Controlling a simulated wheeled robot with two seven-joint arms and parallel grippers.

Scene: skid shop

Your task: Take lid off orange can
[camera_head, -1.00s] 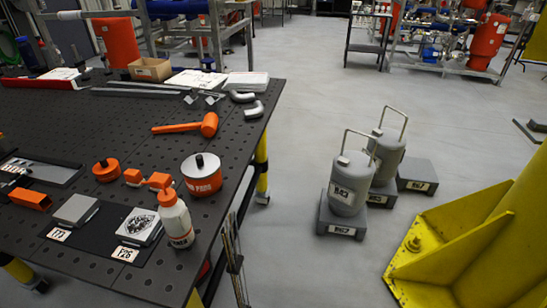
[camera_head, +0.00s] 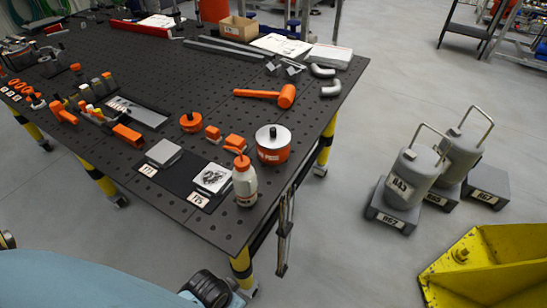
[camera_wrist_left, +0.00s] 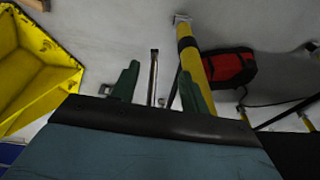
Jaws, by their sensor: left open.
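My right gripper is not in view.
An orange-capped white bottle (camera_head: 245,183) stands in front of the can. Orange blocks (camera_head: 223,137) lie to the can's left, and an orange mallet (camera_head: 265,95) lies behind it. Grey tanks (camera_head: 410,180) and a yellow bracket (camera_head: 480,258) stand on the floor at right. Floor between is clear.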

